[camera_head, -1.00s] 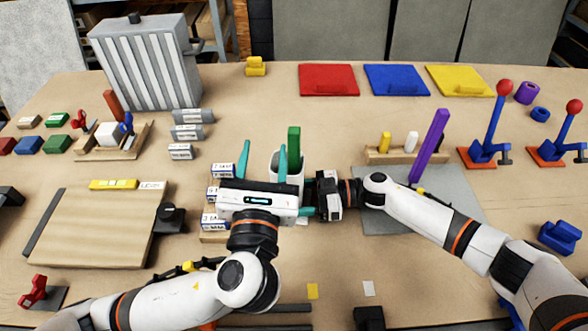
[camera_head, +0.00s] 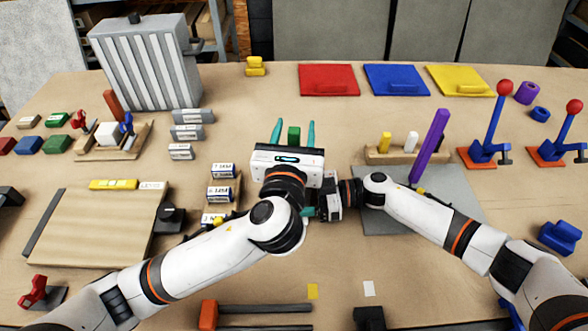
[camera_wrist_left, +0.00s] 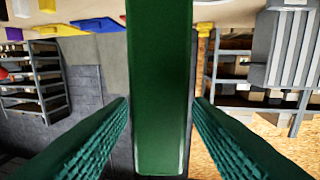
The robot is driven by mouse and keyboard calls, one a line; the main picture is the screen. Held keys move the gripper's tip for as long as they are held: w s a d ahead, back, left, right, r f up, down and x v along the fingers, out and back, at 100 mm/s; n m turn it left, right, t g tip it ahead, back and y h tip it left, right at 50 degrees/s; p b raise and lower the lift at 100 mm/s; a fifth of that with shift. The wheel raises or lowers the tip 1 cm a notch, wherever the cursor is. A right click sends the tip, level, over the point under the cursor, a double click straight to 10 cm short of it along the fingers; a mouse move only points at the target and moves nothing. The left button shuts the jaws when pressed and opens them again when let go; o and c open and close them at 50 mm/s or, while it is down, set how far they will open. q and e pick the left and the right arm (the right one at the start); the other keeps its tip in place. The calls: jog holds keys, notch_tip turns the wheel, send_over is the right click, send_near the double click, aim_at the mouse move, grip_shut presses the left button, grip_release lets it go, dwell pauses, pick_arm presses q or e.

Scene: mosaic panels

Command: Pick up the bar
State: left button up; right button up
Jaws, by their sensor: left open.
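A green bar (camera_head: 293,136) stands upright between the fingertips of my left gripper (camera_head: 294,131), which is open. My left gripper's body covers the bar's lower part in the head view. My right gripper (camera_head: 311,212) is low beside the left gripper, pointing left. Its fingers are mostly hidden, and I cannot tell whether it holds anything.
A purple bar (camera_head: 430,145) leans upright near a wooden block with yellow and white pegs (camera_head: 400,157). Labelled blocks (camera_head: 221,192) stand left of my grippers. A wooden board (camera_head: 95,225) lies at left. Red, blue and yellow panels (camera_head: 329,79) lie at the back.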

pick_arm(q)
jog(key=shift+w, duration=0.55)
grip_shut()
jog(key=shift+r, duration=0.1)
